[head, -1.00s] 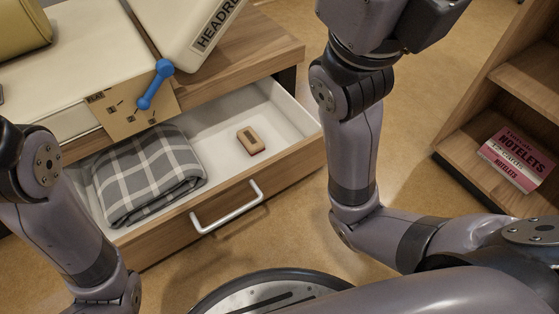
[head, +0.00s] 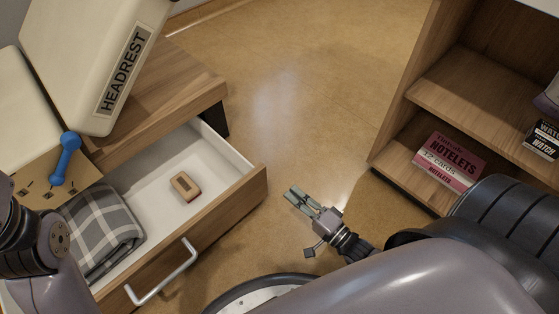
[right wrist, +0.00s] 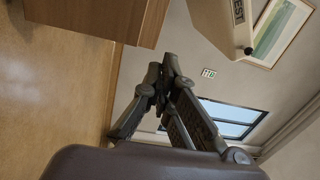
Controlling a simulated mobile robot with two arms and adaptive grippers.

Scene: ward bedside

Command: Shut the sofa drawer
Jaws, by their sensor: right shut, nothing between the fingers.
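The sofa drawer (head: 221,222) stands pulled out at the left of the head view, with a pale bar handle (head: 164,275) on its wooden front. A folded grey plaid blanket (head: 103,232) and a small tan object (head: 186,186) lie inside it. My right gripper (head: 300,198) is shut and empty, apart from the drawer, to the right of its front's far corner. In the right wrist view its fingers (right wrist: 157,78) come together near a wooden piece at the upper left. My left arm shows at the left edge; its gripper is out of view.
The sofa has a cream headrest (head: 85,60); a blue dumbbell-shaped thing (head: 65,158) lies on a tan board (head: 45,190). A wooden shelf (head: 385,135) at the right holds a pink Hotelets box (head: 449,162). Open floor lies between drawer and shelf.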

